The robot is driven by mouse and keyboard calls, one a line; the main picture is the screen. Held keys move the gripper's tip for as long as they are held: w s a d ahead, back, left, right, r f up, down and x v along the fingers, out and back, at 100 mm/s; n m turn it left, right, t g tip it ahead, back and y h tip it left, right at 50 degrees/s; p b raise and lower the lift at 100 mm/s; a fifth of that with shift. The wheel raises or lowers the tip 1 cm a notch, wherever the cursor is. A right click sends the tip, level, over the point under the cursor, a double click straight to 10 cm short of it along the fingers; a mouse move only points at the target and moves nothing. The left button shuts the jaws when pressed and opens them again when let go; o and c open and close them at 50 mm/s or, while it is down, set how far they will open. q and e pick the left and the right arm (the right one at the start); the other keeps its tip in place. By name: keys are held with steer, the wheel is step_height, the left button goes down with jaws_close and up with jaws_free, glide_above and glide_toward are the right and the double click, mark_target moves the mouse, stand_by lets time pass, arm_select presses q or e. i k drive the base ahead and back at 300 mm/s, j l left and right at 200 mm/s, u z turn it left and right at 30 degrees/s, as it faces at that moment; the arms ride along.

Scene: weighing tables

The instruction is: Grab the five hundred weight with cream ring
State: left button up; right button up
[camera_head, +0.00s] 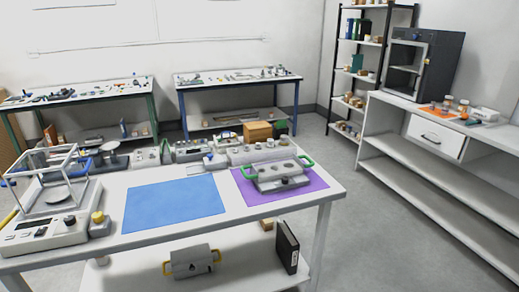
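I cannot pick out a five hundred weight with a cream ring at this size. Small pale and brown-topped cylinders (464,105) stand on an orange mat (434,111) on the right-hand bench; their markings are too small to read. A grey block with a yellow round top (98,217) stands beside the balance on the near table. A grey block with green handles (280,178) sits on the purple mat (315,182), with small round parts on top. Neither of my grippers is in view.
The near white table (110,250) carries a glass-framed balance (55,215) at left and a bare blue mat (175,203). A row of devices lines its back edge. Two cluttered tables, a shelf rack (362,75) and a dark cabinet (440,65) stand behind. Grey floor lies open at right.

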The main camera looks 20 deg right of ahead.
mark_target(270, 145)
steer(key=i+l, duration=0.1)
steer(key=l, duration=0.2)
steer(key=i+l, duration=0.15)
steer(key=l, duration=0.15)
steer(key=i+l, duration=0.1)
steer(key=l, duration=0.25)
steer(key=i+l, duration=0.15)
steer(key=l, duration=0.15)
